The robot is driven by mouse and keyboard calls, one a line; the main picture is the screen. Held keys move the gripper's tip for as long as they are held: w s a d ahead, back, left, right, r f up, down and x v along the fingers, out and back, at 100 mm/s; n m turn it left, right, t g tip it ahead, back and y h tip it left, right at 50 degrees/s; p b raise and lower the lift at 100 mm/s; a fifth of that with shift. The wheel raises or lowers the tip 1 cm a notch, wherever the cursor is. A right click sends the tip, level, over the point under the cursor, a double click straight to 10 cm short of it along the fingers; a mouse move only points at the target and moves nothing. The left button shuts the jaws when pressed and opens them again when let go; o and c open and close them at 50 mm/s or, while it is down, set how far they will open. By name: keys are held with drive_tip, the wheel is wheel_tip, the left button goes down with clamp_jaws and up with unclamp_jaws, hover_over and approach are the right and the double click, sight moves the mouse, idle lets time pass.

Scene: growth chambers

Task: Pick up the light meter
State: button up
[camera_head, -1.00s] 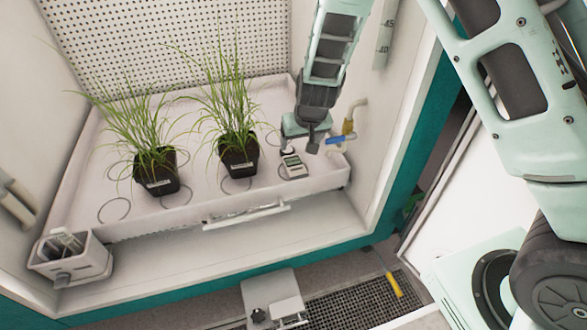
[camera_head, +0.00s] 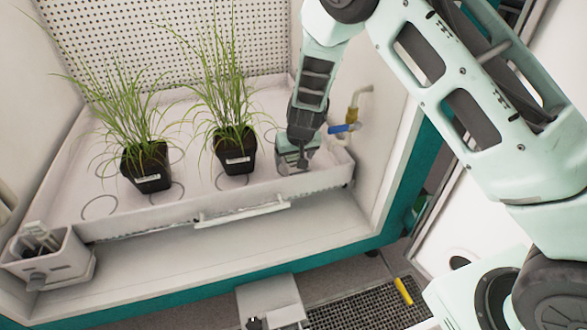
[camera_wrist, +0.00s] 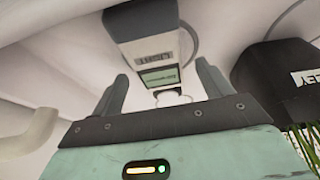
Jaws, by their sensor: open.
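The light meter (camera_wrist: 150,45) is a grey handheld device with a "LIGHT" label, a small greenish display and a pale round end. In the wrist view it lies on the white tray floor, just beyond my gripper's fingertips. My gripper (camera_wrist: 162,85) is open, with one dark finger at each side of the meter's lower end. It is not clear whether the fingers overlap the meter's sides. In the head view my gripper (camera_head: 297,160) is low at the tray's right front corner and hides the meter.
The white tray (camera_head: 125,222) has a raised front lip. Two black pots of grass stand in it, the nearer (camera_head: 236,150) just left of my gripper. A blue-handled tap (camera_head: 345,128) is close on the right. A grey caddy (camera_head: 45,262) hangs at the left.

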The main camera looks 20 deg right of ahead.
drive_tip(key=shift+x, duration=0.8)
drive_tip(key=shift+r, duration=0.1)
drive_tip(key=c, duration=1.3)
